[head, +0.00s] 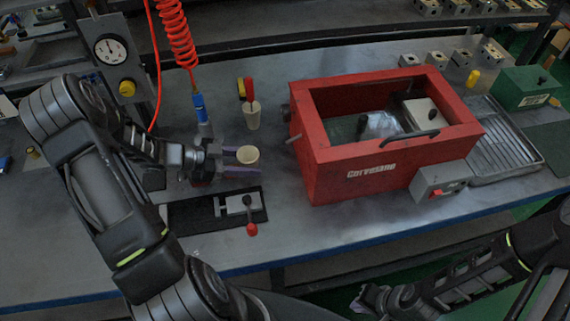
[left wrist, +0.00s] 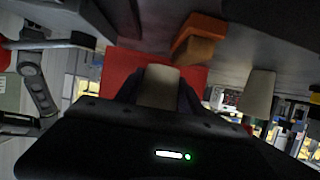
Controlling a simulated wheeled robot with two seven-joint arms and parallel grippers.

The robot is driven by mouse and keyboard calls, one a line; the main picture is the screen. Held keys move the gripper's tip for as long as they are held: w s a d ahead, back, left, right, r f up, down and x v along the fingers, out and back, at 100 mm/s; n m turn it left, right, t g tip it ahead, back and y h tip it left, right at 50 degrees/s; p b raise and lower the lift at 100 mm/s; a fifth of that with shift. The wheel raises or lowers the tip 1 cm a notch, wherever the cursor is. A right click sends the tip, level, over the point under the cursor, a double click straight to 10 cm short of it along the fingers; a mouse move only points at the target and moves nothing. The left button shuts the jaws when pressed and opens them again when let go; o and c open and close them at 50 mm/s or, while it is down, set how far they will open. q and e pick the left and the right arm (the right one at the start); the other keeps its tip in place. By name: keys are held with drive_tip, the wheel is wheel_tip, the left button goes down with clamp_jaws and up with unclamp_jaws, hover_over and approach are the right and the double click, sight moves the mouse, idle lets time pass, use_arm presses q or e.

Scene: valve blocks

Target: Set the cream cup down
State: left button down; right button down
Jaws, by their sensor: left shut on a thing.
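The cream cup (head: 248,155) is between the two fingers of my left gripper (head: 243,162), over the area just behind the valve block on its dark mat. It looks upright, with its open rim facing up. In the left wrist view the cup (left wrist: 161,88) stands between the dark fingers. The fingers hide its lower part in the head view, so I cannot tell whether its base touches the table (head: 300,232). My right gripper (head: 371,300) is low, beyond the table's front edge, and its finger gap is unclear.
The valve block (head: 240,204) with a red-knobbed lever lies in front. A large red box (head: 350,178) stands to the right. A red coiled hose (head: 177,35) hangs behind.

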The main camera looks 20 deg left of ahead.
use_arm(q)
drive_tip(key=b, duration=0.2)
approach(300, 164)
drive_tip(key=w+d, duration=0.1)
drive_tip(key=d, duration=0.1)
drive_tip(key=w+d+r, duration=0.1)
drive_tip(key=shift+w+d, duration=0.35)
drive_tip(key=shift+w+d+r, duration=0.1)
drive_tip(key=shift+d, duration=0.05)
wheel_tip(300, 164, down, 4)
drive_tip(key=b, duration=0.3)
drive_tip(key=shift+r+b, duration=0.1)
drive_tip(key=shift+b, duration=0.25)
drive_tip(key=shift+r, duration=0.1)
